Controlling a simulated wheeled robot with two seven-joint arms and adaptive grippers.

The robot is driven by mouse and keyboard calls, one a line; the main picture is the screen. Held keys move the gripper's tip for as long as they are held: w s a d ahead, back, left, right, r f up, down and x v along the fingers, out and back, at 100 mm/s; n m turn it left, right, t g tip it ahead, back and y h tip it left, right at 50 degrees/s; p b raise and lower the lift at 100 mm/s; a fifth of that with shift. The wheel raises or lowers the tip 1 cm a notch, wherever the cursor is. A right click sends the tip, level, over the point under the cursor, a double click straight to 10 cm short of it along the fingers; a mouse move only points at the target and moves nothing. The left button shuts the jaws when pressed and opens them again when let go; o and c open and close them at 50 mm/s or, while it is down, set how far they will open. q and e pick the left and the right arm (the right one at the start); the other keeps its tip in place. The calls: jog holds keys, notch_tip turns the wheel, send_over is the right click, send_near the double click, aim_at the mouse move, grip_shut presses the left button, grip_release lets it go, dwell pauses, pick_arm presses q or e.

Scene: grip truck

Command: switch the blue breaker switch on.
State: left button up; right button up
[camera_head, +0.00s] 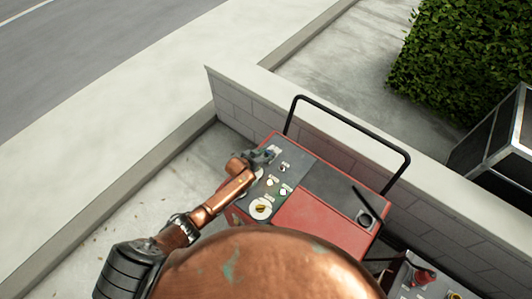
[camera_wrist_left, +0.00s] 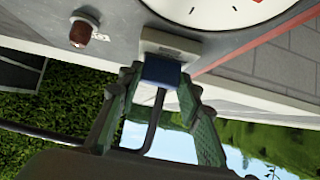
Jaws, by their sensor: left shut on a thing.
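A red machine (camera_head: 330,222) with a grey control panel (camera_head: 270,185) stands by a low wall. In the left wrist view, the blue breaker switch (camera_wrist_left: 163,71) sits in a pale housing (camera_wrist_left: 170,43) on the panel. My left gripper (camera_head: 268,154) reaches the panel's far left corner. In the left wrist view its green fingers (camera_wrist_left: 160,82) stand on both sides of the blue switch, shut on it. The switch is hidden in the head view by the gripper. My right gripper is not in view.
Beside the switch are a round white gauge (camera_wrist_left: 210,10) and a reddish-brown knob (camera_wrist_left: 82,33). A black bar handle (camera_head: 350,124) rises behind the machine. A low wall (camera_head: 236,88) runs behind it. A black case (camera_head: 500,135) stands at right. Pavement at left is clear.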

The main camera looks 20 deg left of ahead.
aim_at(272, 151)
pick_arm(q)
jog(key=shift+w+d+r+g+y+p, duration=0.1)
jog(key=shift+w+r+g+y+p, duration=0.35)
jog(key=shift+g+p, duration=0.3)
jog(key=shift+w+d+g, duration=0.1)
jog(key=shift+w+g, duration=0.15)
jog(key=shift+g, duration=0.3)
jog(key=shift+w+d+f+g+y, duration=0.15)
jog(key=shift+w+g+y, duration=0.25)
jog(key=shift+g, duration=0.4)
jog(key=g+b, duration=0.1)
jog(key=b, duration=0.1)
jog(key=g+y+b, duration=0.1)
jog(key=b, duration=0.1)
jog(key=shift+w+d+f+g, duration=0.2)
jog(key=shift+w+f+g, duration=0.1)
jog(key=shift+w, duration=0.1)
jog(key=shift+w+d+r+g+y+b, duration=0.15)
jog(key=shift+g+y+b, duration=0.2)
jog(key=shift+g+b, duration=0.65)
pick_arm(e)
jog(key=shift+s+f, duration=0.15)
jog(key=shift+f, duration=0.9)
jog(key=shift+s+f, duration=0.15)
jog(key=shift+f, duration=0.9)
pick_arm(q)
jog(key=shift+t, duration=0.3)
jog(key=o, duration=1.2)
jog(key=shift+c, duration=0.2)
